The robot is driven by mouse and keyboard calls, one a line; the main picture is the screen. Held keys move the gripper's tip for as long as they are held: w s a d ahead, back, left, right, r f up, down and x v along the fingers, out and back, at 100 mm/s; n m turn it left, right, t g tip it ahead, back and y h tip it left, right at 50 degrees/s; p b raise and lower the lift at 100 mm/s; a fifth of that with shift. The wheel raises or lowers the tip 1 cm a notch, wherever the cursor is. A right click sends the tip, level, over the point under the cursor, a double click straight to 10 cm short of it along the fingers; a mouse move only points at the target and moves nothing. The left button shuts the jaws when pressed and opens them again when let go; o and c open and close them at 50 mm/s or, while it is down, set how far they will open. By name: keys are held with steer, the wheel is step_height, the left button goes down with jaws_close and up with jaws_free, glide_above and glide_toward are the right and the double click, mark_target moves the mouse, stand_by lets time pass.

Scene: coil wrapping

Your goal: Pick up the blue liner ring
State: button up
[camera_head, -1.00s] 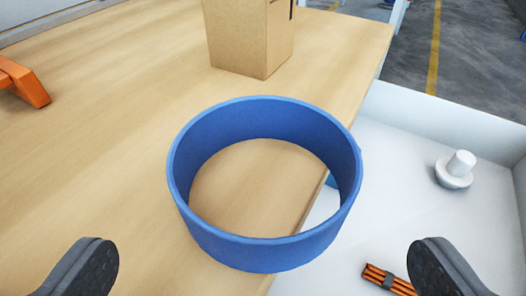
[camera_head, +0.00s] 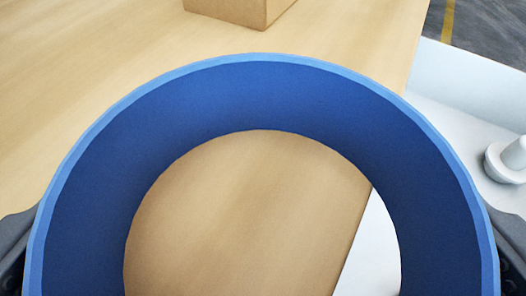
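The blue liner ring (camera_head: 265,95) fills most of the lower and middle view, close to the camera. I look down through its opening at the wooden table top; its near side is cut off by the bottom edge. My gripper (camera_head: 263,250) is spread wide, with one dark finger at the left edge and one at the right edge. The fingers are outside the ring on opposite sides, partly hidden behind its wall. I cannot tell whether they touch it.
The wooden table (camera_head: 80,60) lies around and under the ring, with its edge on the right. A cardboard box (camera_head: 240,10) stands beyond the ring. A white tray (camera_head: 460,85) on the right holds a white knobbed part (camera_head: 508,160).

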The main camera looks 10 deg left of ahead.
steer(key=shift+c, duration=0.3)
steer(key=c, duration=0.6)
steer(key=shift+r, duration=0.2)
steer(key=shift+c, duration=0.2)
